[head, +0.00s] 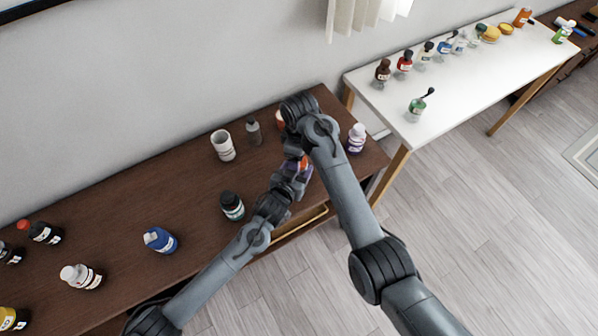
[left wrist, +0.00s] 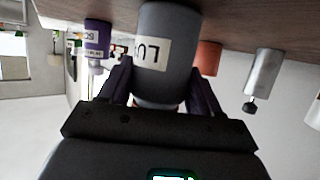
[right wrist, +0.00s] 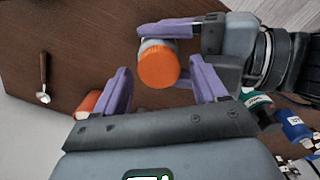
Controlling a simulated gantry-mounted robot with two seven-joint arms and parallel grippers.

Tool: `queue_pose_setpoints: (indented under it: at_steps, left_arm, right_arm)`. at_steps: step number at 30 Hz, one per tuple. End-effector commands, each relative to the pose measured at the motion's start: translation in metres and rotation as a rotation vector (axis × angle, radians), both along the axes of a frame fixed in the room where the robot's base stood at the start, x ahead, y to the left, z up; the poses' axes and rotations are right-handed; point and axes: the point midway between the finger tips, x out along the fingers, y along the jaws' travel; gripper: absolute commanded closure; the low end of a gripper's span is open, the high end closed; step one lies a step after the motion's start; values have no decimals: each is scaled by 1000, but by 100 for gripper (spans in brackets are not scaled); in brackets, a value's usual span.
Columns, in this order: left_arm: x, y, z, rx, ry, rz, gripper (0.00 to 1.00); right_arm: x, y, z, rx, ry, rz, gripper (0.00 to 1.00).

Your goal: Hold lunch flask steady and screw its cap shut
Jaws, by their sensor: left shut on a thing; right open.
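The lunch flask (left wrist: 166,45) is grey with a white label, partly readable as "LU", and stands upright on the brown table. My left gripper (head: 296,168) is shut around its upper body, with one finger on each side in the left wrist view (left wrist: 153,90). The orange cap (right wrist: 157,68) sits on top of the flask in the right wrist view; I cannot tell how tight it is. My right gripper (right wrist: 163,85) is open above, its fingers apart and the cap near the gap between the tips. In the head view my right arm hides most of the flask.
An orange container (left wrist: 208,57) stands close to the flask. The table's front edge runs beneath my left forearm.

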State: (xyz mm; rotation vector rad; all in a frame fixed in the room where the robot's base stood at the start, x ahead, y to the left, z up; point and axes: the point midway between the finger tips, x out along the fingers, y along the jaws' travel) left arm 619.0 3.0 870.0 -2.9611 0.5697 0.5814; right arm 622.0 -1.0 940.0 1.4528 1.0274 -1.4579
Motion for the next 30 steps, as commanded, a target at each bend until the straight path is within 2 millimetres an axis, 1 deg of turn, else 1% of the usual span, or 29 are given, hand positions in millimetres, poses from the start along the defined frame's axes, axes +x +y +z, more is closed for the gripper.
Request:
queue_pose_setpoints:
  at_steps: [1,3,6,10,15,24,25,30]
  left_arm:
    - [-1,1,-3,6,7,1,100]
    - [-1,1,-4,6,9,1,100]
    - [-2,1,-5,7,11,-1,100]
    - [-2,0,-5,6,10,-3,100]
    - [-3,-1,-5,6,10,-4,100]
    - [-3,-2,-5,5,9,-6,100]
    - [-3,-2,-5,5,9,-6,34]
    - [-3,-2,-4,4,7,-6,7]
  right_arm:
    - [0,3,11,3,-4,5,18]
    - [0,3,22,4,-6,4,18]
    - [1,3,38,5,-9,3,18]
    - [2,2,52,5,-10,-1,18]
    - [2,1,61,4,-9,-3,18]
    - [2,0,63,4,-9,-5,18]
    - [2,0,63,4,-9,-5,18]
    - [2,0,62,4,-9,-5,18]
